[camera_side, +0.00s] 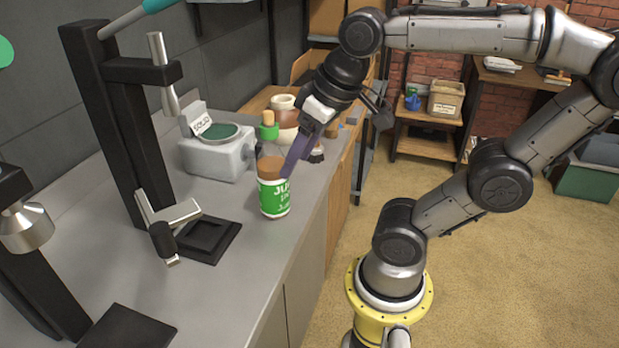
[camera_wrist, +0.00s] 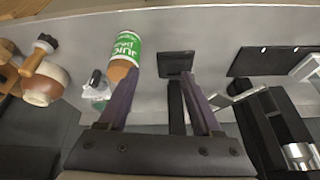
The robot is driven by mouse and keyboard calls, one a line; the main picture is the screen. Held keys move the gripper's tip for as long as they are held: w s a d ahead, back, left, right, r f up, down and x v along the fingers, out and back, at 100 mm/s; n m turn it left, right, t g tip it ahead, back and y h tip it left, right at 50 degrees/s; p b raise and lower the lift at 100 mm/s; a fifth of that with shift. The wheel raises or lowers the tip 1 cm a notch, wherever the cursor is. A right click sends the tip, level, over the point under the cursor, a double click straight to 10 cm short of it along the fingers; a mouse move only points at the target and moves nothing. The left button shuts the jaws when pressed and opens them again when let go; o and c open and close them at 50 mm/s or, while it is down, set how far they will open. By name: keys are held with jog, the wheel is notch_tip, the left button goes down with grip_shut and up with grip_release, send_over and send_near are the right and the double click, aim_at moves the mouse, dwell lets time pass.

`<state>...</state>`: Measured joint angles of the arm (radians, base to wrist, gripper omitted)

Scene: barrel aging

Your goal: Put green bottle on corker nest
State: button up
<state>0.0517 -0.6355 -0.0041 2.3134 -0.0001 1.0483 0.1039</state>
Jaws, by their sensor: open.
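A bottle with a green and white label and a brown cap (camera_side: 273,196) stands upright on the grey counter. It also shows in the wrist view (camera_wrist: 126,47), upper left of centre. My gripper (camera_side: 286,172) is open, its purple fingers pointing down beside the bottle's cap. In the wrist view my gripper (camera_wrist: 162,80) has its left fingertip overlapping the cap, and the bottle is not between the fingers; contact cannot be told. A black square pad (camera_side: 222,238), seemingly the corker nest, lies at the foot of the tall black press (camera_side: 110,120). The pad shows ahead in the wrist view (camera_wrist: 176,60).
A grey-white scale (camera_side: 215,160) stands behind the bottle. A green item with a tan top (camera_side: 268,131) and brown-white pottery (camera_side: 286,125) stand further back. Another black pad (camera_side: 128,328) lies at front left. The counter's right edge is close to the bottle.

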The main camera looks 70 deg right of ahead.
jog(key=shift+o, duration=0.4)
jog(key=shift+n+t, duration=0.4)
jog(key=shift+n, duration=0.5)
jog(key=f, duration=0.1)
jog(key=s+f, duration=0.1)
jog(key=s+a+f, duration=0.1)
jog(key=f, duration=0.1)
